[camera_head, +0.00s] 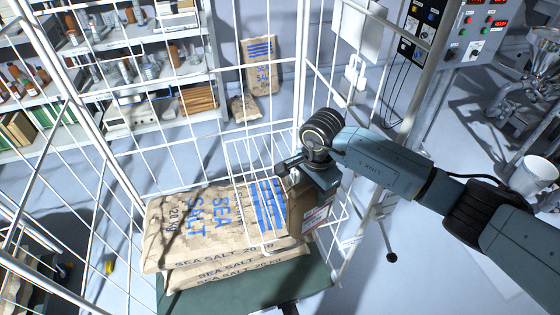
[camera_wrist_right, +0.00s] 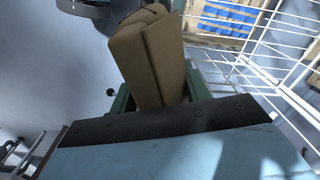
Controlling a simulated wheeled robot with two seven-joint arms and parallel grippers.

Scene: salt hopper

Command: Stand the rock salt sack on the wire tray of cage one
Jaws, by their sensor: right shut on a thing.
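My right gripper (camera_head: 306,180) points down at the right part of the wire tray (camera_head: 252,149), a small white wire basket on the cage wall. It is shut on a brown sack (camera_head: 312,214) with a pale, red-marked label, which I take to be the rock salt sack. The sack hangs roughly upright below the gripper, partly hidden by it. In the right wrist view the sack (camera_wrist_right: 148,55) sits between the green jaws, and white wire shows to its right. I cannot tell whether its bottom touches the tray. My left gripper is not in view.
Stacked sea salt sacks (camera_head: 190,222) lie on a green base (camera_head: 235,298) inside the white wire cage (camera_head: 302,60). Another sea salt sack (camera_head: 262,68) stands behind, beside shelves (camera_head: 148,73) of bottles. A control panel (camera_head: 475,35) is at upper right.

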